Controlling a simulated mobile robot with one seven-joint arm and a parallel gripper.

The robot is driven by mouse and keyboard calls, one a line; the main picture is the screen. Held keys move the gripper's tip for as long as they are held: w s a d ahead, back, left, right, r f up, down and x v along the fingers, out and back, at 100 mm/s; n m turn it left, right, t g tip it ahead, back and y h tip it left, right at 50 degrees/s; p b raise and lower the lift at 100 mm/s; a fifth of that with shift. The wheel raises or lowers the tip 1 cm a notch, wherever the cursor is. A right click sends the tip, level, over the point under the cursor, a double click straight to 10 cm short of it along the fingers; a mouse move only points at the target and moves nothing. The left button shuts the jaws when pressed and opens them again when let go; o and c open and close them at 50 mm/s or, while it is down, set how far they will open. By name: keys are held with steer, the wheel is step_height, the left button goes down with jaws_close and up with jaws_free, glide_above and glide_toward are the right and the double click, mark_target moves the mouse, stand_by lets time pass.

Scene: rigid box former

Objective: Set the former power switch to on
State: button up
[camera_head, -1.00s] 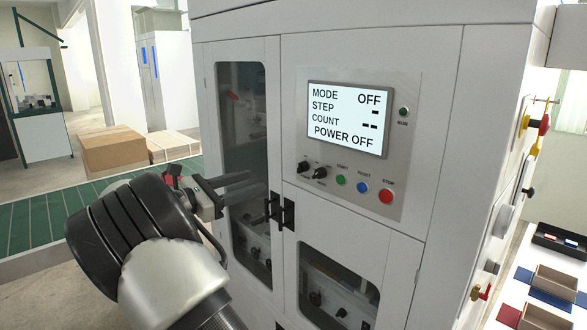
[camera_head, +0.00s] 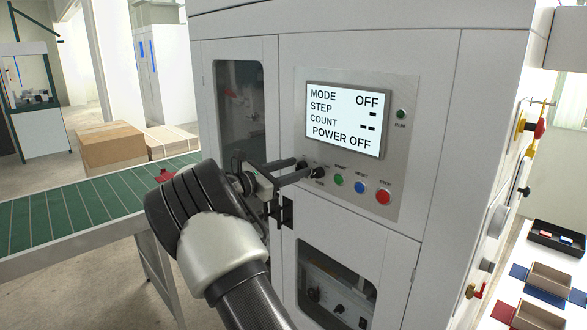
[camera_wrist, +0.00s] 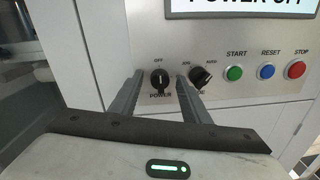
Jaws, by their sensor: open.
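The power switch is a black rotary knob (camera_wrist: 160,79) labelled POWER in the wrist view, with OFF printed above it. Its white pointer line stands upright, toward OFF. My gripper (camera_wrist: 158,90) is open, its two fingers on either side of this knob; the right finger lies between it and the mode knob (camera_wrist: 201,77). Whether the fingers touch the knob I cannot tell. In the head view my gripper (camera_head: 296,172) reaches the panel's lower left and largely hides the power knob. The screen (camera_head: 345,118) reads MODE OFF and POWER OFF.
Right of the knobs are the green start (camera_wrist: 234,73), blue reset (camera_wrist: 266,71) and red stop (camera_wrist: 298,69) buttons. Black door handles (camera_head: 282,212) stick out below my gripper. A green conveyor (camera_head: 85,208) with a cardboard box (camera_head: 112,147) behind it lies left.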

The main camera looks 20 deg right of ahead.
steer(key=c, duration=1)
steer(key=shift+c, duration=0.2)
steer(key=shift+f+b, duration=0.1)
steer(key=shift+b, duration=0.3)
steer(key=m+b, duration=0.8)
steer(key=b, duration=0.2)
steer(key=m+b, duration=0.9)
steer(key=b, duration=0.1)
steer(key=shift+s+t+y+b, duration=0.15)
steer(key=shift+t+y+b, duration=0.25)
